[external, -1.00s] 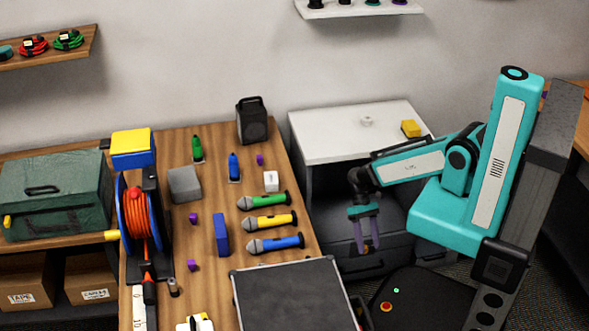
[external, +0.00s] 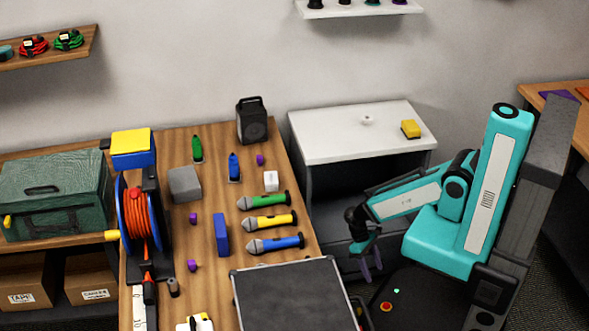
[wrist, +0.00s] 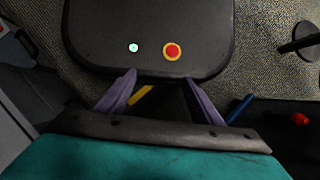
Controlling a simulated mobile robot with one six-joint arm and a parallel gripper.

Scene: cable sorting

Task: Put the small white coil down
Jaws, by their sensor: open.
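A small white coil (external: 367,119) sits on top of the white cabinet (external: 330,148), left of a yellow block (external: 410,129). The coil is small and its detail is hard to make out. My gripper (external: 372,268) hangs low in front of the cabinet, well below and apart from the coil. In the wrist view my gripper (wrist: 160,80) has its two purple fingers spread, with nothing held between them. The coil does not show in the wrist view.
My black base with a red button shows below the gripper. The wooden table (external: 208,240) to the left holds microphones, a cable reel (external: 140,215), a speaker (external: 252,121) and a dark case (external: 295,295). The cabinet top is mostly clear.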

